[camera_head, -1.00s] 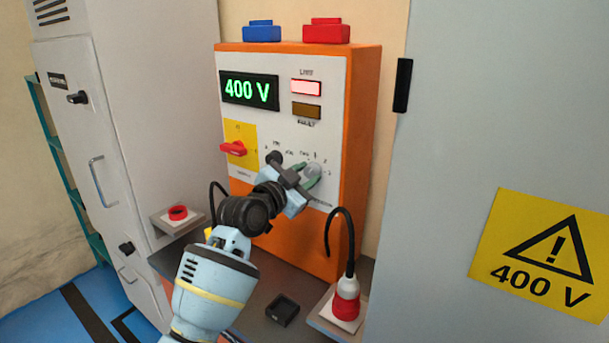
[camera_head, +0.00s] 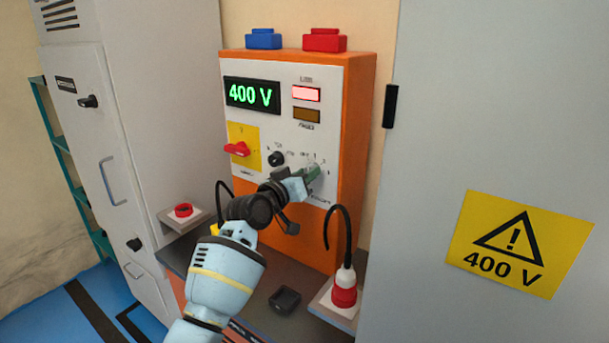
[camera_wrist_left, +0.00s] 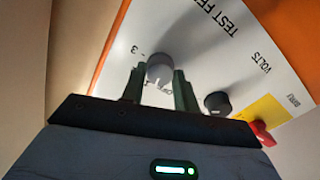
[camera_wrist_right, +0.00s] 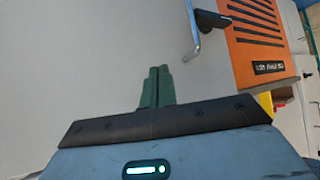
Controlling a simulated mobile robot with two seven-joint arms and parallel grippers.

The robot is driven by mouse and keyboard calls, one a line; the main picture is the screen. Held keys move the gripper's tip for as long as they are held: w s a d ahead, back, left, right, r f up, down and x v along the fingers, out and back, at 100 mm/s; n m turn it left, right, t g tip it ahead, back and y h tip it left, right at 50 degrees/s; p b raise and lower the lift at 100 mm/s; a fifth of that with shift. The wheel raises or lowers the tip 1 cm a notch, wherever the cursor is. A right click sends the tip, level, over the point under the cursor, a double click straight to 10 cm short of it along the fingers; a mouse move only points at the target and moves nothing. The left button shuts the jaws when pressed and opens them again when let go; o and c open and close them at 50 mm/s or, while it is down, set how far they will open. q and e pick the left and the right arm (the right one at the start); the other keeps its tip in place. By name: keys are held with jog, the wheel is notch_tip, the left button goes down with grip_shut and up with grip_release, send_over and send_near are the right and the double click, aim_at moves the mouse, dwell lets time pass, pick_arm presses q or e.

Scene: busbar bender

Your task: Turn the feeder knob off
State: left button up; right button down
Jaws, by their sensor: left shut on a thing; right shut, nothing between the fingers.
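The feeder knob (camera_wrist_left: 160,68) is a round, light grey knob on the white panel of the orange test feeder (camera_head: 355,140). In the head view, the knob (camera_head: 314,168) is partly covered by my left gripper (camera_head: 308,177). In the left wrist view, my left gripper (camera_wrist_left: 158,90) has one green finger on each side of the knob and is shut on it. Scale marks, including a 3, show beside it; the knob's exact setting is unclear. My right gripper (camera_wrist_right: 158,85) is shut and empty before a plain grey surface, seen only in its wrist view.
A black knob (camera_head: 277,158) and a red switch (camera_head: 237,149) sit left of the feeder knob. The display (camera_head: 252,95) reads 400 V and a pink-red lamp (camera_head: 306,93) is lit. A red plug (camera_head: 345,288) with a black cable stands below. A grey cabinet (camera_head: 430,130) is at right.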

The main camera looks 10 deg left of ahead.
pick_arm(q)
jog(key=n, duration=0.6)
jog(key=shift+n, duration=0.4)
dwell(0.4)
jog(key=o, duration=1)
jog(key=shift+c, duration=0.2)
jog(key=v, duration=0.7)
jog(key=shift+s+a, duration=0.15)
jog(key=shift+s, duration=0.2)
jog(key=shift+f, duration=0.1)
